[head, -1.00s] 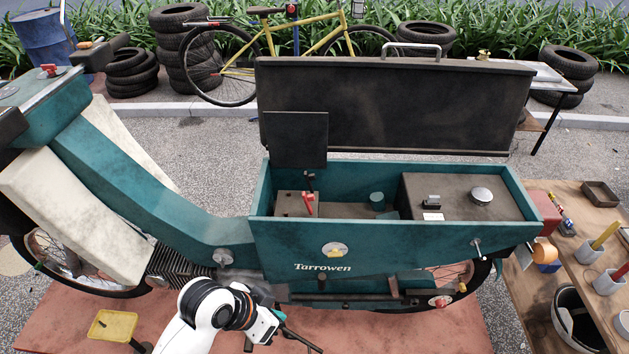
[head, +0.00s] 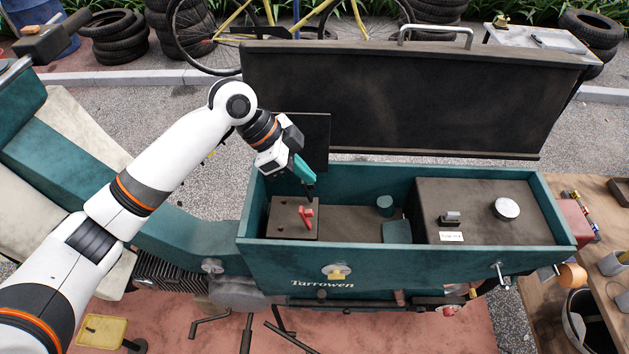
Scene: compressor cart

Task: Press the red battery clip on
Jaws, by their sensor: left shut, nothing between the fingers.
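The red battery clip (head: 306,217) is on top of the brown battery (head: 283,218), in the left end of the open teal box (head: 395,258). My right gripper is not in view.
The raised dark lid (head: 400,95) stands behind the box, with a smaller dark flap (head: 318,135) near my left gripper. A dark raised cover (head: 470,205) with a white knob fills the box's right end. A wooden bench (head: 535,310) stands at the right.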

